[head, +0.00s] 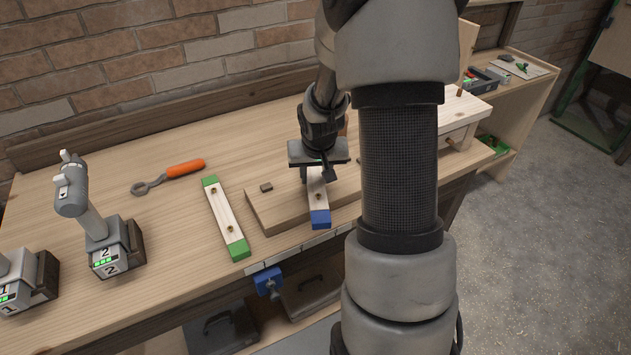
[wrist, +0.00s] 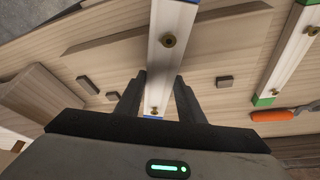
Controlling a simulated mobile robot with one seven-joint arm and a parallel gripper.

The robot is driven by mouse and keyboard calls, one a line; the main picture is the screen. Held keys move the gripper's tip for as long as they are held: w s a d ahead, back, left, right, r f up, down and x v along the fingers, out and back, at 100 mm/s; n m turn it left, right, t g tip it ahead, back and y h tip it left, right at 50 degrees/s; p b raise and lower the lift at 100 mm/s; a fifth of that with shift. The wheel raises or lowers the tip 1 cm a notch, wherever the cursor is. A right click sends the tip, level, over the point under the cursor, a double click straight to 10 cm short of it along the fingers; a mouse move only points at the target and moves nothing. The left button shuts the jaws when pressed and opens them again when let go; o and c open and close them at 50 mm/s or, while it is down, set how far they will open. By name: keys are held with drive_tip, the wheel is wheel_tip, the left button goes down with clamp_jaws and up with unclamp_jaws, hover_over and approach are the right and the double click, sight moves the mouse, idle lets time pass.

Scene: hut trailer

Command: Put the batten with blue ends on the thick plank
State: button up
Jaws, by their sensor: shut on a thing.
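The batten with blue ends (head: 317,190) is light wood with small brass knobs. My gripper (head: 316,168) is shut on it; in the wrist view the batten (wrist: 168,45) runs between the two fingers (wrist: 159,88). Its near blue end (head: 320,219) reaches past the front edge of the thick plank (head: 275,213). The batten lies across the plank in the head view; I cannot tell whether it touches it or hangs just above. The plank also shows in the wrist view (wrist: 110,38). My arm hides the plank's right part.
A batten with green ends (head: 226,217) lies left of the plank. An orange-handled wrench (head: 172,175) lies behind it. Cordless tools (head: 105,240) stand at the left. A small dark block (head: 266,187) sits on the plank. A blue clamp (head: 268,281) is at the bench front.

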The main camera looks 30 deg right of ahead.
drive_tip(key=shift+f, duration=1)
drive_tip(key=shift+f, duration=0.1)
drive_tip(key=shift+f+b, duration=0.2)
drive_tip(key=shift+b, duration=0.1)
drive_tip(key=o, duration=1.1)
drive_tip(key=shift+r, duration=0.1)
drive_tip(key=shift+r+p, duration=0.35)
drive_tip(key=shift+p, duration=0.05)
drive_tip(key=p+v, duration=0.1)
drive_tip(key=v, duration=1)
drive_tip(key=shift+s+r, duration=0.1)
drive_tip(key=shift+r, duration=0.2)
